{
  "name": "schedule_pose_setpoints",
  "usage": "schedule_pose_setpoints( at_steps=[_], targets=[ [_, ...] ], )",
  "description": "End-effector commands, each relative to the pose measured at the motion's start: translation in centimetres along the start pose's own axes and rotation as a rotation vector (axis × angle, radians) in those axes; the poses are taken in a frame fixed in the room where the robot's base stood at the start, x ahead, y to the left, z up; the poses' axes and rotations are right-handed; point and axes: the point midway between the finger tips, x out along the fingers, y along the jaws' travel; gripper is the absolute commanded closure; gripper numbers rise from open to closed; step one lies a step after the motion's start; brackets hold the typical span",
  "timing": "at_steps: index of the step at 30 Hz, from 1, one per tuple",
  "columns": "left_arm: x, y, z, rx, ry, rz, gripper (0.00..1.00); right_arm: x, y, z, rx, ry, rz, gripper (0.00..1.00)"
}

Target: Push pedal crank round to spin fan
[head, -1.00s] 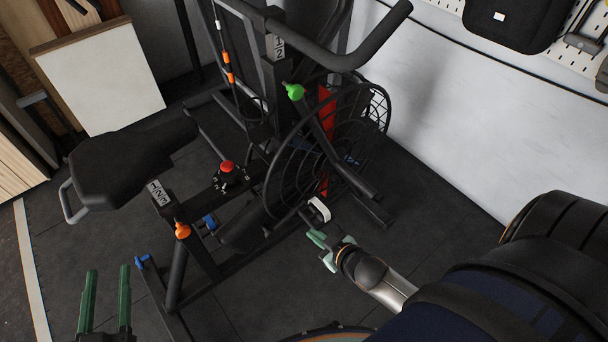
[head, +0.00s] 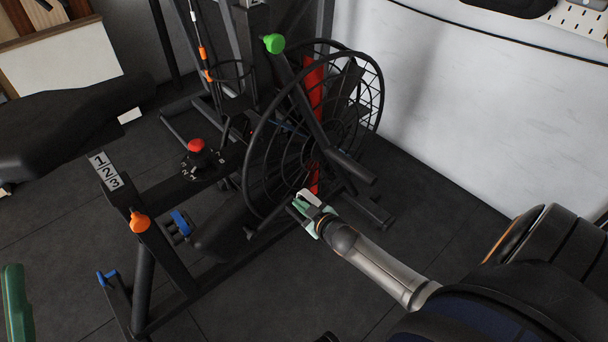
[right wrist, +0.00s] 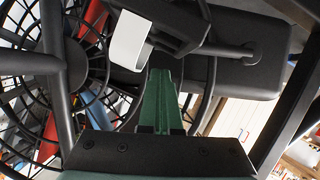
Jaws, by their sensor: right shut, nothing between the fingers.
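The fan (head: 262,150) is a black wire-caged wheel at the front of a black exercise bike. The near pedal (head: 310,198), with a white strap or edge, is low beside the fan; in the right wrist view the pedal (right wrist: 128,40) lies just beyond my fingertips. My right gripper (head: 304,215), with green fingers, is shut and empty, right at the pedal; whether it touches cannot be told. Its fingers also show in the right wrist view (right wrist: 160,100). The crank is mostly hidden behind pedal and gripper.
The bike's seat (head: 60,130) is at the left, and its frame with a red knob (head: 196,145) and orange knob (head: 139,222) crosses the middle. A handle with a green knob (head: 274,43) rises by the fan. A white wall (head: 460,110) stands right; dark floor lies open between.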

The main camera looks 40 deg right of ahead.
Motion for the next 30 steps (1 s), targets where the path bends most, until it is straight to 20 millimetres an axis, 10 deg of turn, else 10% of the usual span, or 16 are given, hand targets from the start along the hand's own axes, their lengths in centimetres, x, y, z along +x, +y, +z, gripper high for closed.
schedule_pose_setpoints(
  at_steps=[12,30],
  targets=[
    [-2.2,1.4,2.6,0.021,-0.022,0.013,0.50,5.6,0.0,0.2,0.001,-0.001,0.001,1.00],
    [-2.1,1.4,2.5,0.020,-0.024,0.013,0.50,5.3,0.0,0.5,0.014,-0.002,-0.007,1.00]
  ],
)
